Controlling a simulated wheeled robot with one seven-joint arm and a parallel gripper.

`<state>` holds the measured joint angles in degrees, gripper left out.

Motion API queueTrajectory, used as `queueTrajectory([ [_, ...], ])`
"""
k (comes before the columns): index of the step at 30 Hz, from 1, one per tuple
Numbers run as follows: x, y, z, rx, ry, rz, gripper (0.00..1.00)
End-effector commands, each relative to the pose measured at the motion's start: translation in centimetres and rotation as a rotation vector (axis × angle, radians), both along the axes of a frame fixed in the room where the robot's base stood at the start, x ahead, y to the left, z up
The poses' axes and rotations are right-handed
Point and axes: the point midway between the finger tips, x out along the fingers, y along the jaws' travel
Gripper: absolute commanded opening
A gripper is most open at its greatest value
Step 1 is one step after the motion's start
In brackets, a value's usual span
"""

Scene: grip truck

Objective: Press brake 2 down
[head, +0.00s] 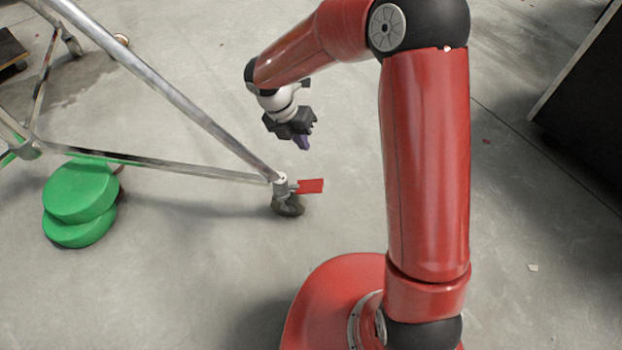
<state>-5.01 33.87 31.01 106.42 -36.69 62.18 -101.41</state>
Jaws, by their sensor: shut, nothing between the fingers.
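A red brake pedal (311,186) sticks out to the right from a caster wheel (288,204) at the lower end of a metal frame. I cannot read any number on it, and I cannot tell whether it is raised or pressed. My gripper (302,143) hangs above the pedal and slightly to its left in the picture, apart from it. Its purple fingers are shut and empty, pointing down.
Metal tubes of the frame (165,90) run from the caster to the upper left and left. Round green weights (80,192) lie by the frame at left. A dark box (585,100) stands at the right edge. The grey floor (200,270) around the pedal is mostly clear.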

Motion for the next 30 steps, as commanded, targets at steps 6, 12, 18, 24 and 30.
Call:
queueTrajectory([
  [6, 0.4, 2.1, -3.9, 0.013, 0.100, 0.204, 0.00],
  [12, 0.3, 1.5, -6.2, 0.012, 0.110, 0.222, 0.00],
  [18, 0.0, 0.2, -10.2, 0.012, 0.110, 0.220, 0.00],
  [24, -0.2, -1.1, -14.1, 0.013, 0.110, 0.219, 0.00],
  [30, -0.3, -2.0, -16.5, 0.014, 0.108, 0.218, 0.00],
])
